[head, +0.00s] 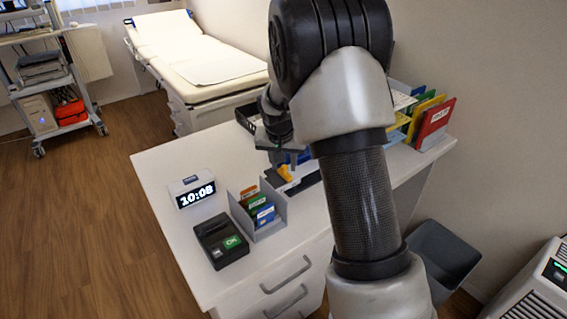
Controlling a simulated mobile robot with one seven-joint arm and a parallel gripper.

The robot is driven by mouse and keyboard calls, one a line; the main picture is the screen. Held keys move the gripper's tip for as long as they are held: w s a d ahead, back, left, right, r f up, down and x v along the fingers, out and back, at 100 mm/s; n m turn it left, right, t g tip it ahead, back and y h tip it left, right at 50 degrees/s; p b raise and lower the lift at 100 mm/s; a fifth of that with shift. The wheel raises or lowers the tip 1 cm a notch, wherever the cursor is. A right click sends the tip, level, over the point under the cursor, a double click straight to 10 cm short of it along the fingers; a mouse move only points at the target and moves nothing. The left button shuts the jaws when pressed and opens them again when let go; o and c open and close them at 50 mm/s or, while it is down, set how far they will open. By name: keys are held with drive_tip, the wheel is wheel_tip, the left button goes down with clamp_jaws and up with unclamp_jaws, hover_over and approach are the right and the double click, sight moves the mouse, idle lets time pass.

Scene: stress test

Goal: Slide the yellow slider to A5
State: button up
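A small yellow-orange piece (286,173), which looks like the yellow slider, shows on the white desk just below my gripper. It sits at a dark base (305,182) with a light front edge, mostly hidden behind my arm. A blue piece (304,156) shows just behind it. My gripper (277,157) points down over the desk, close to the yellow piece. I cannot tell whether it touches the piece, or whether its fingers are open or shut. No A5 mark is readable.
A clock (192,191) reading 10:08, a card holder (257,212) and a black device with a green OK key (221,241) stand on the desk's left part. Colored folders (433,122) stand at the right. A grey bin (441,258) is beside the desk.

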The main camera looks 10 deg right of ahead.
drive_tip(key=shift+r, duration=0.1)
drive_tip(key=p+v, duration=0.2)
drive_tip(key=v, duration=1.5)
drive_tip(key=shift+s+r, duration=0.1)
drive_tip(key=shift+r, duration=0.05)
drive_tip(key=s+r+n+t+y, duration=0.1)
drive_tip(key=s+r+n, duration=0.15)
drive_tip(key=s, duration=1.15)
drive_tip(key=s+r+n+y, duration=0.15)
drive_tip(key=s+r, duration=0.25)
drive_tip(key=s, duration=1)
wheel_tip(320, 180, up, 15)
drive_tip(key=p, duration=1.5)
drive_tip(key=shift+s+a+f+h+p, duration=0.2)
drive_tip(key=shift+a+h+p, duration=0.1)
drive_tip(key=shift+h+p, duration=0.05)
